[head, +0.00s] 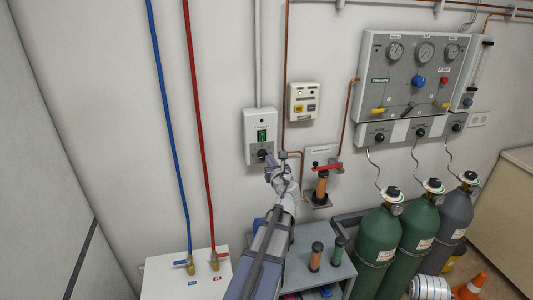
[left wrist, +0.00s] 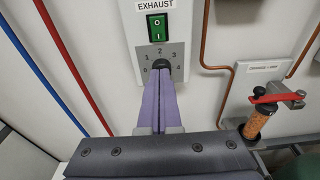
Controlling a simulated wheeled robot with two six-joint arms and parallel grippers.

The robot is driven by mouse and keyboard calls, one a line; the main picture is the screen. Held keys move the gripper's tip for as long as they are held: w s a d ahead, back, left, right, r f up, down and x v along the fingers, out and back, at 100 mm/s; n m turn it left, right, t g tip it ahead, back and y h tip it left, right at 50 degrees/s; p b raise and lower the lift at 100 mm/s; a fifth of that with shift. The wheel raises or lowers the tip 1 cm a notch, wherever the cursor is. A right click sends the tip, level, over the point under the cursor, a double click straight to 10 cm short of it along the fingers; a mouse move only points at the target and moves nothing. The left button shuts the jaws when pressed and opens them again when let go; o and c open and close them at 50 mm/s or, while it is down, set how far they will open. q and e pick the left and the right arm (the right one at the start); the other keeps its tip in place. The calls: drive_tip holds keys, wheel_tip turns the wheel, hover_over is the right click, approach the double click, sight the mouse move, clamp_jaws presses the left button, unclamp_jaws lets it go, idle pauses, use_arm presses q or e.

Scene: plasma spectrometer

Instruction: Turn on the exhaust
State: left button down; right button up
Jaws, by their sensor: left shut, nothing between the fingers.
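The exhaust control box (head: 250,125) is a pale wall box in the head view, and its "EXHAUST" label reads clearly in the left wrist view. A green rocker switch (left wrist: 157,27) sits under the label; it also shows in the head view (head: 262,135). Below it is a dark round knob (left wrist: 161,63) on a grey dial plate (left wrist: 179,50) numbered 0 to 4. My left gripper (head: 270,162) is shut and empty, its purple fingers (left wrist: 159,75) together at the knob's lower edge. They cover part of the knob; I cannot tell if they touch it or where it points.
To the right are a small wall controller (head: 303,101) and a red-handled valve (head: 325,167). Further right are a gauge panel (head: 400,90) and gas cylinders (head: 378,240). Blue (head: 168,110) and red (head: 197,110) pipes run down the wall at left, with bare wall between them and the box.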

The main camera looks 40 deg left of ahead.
use_arm(q)
drive_tip(key=shift+f+v, duration=0.2)
drive_tip(key=shift+v, duration=0.8)
drive_tip(key=shift+f+v, duration=0.25)
drive_tip(key=shift+v, duration=0.75)
drive_tip(key=s+d+f+n+g+h, duration=0.3)
drive_tip(key=d+f+n, duration=0.45)
drive_tip(key=d, duration=0.45)
drive_tip(key=s+d+f+n+g+h, duration=0.2)
drive_tip(key=s+d+f+n+h, duration=0.15)
drive_tip(key=d+f+n, duration=0.6)
drive_tip(key=s+d+f+n+g+h, duration=0.1)
drive_tip(key=s+d+n+g+h, duration=0.1)
drive_tip(key=s+d, duration=0.4)
drive_tip(key=s+d+f+n+g+h, duration=0.1)
drive_tip(key=s+d+n+g+h, duration=0.2)
drive_tip(key=s+d, duration=0.4)
drive_tip(key=d, duration=0.8)
drive_tip(key=shift+s+d+g, duration=0.2)
drive_tip(key=shift+d+g, duration=0.1)
drive_tip(key=shift+d, duration=0.05)
